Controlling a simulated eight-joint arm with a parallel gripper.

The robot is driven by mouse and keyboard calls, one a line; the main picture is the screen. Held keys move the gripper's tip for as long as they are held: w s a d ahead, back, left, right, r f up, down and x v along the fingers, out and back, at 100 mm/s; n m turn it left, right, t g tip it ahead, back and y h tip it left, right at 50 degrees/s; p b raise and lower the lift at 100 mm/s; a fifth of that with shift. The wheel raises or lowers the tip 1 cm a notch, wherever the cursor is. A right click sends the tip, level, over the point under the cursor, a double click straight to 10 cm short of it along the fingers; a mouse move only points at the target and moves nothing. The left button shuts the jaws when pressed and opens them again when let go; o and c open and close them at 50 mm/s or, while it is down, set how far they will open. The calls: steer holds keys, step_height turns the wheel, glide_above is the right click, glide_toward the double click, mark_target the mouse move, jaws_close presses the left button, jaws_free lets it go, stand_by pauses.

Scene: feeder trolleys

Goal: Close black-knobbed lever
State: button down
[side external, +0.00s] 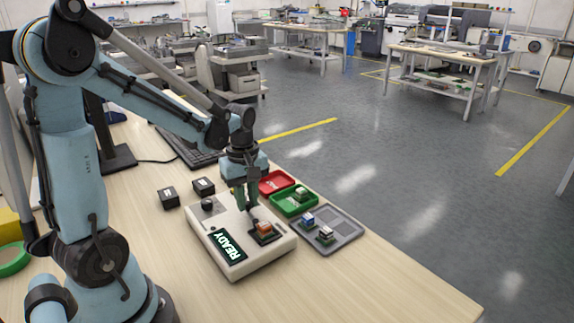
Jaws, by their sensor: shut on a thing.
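A pale test box (217,216) sits on the wooden table, with a dark display (229,246) reading READY. An orange-topped block (264,228) sits in a dark socket (273,239) on the box's right part. My gripper (246,205) points down over the box, just behind the socket. It is shut on the black-knobbed lever (255,213), of which only a small dark part shows beside the socket. The fingers hide the knob, and I cannot tell the lever's exact angle. A round dark knob (207,204) stands on the box's left rear corner.
Behind and right of the box lie a red tray (265,187), a green tray (283,204) with a block, and a grey tray (347,235) with two blocks. The table's front right is clear.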

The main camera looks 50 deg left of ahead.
steer(key=shift+s+n, duration=0.2)
steer(key=shift+n, duration=0.3)
steer(key=c, duration=1)
jaws_free()
steer(key=shift+r, duration=6.05)
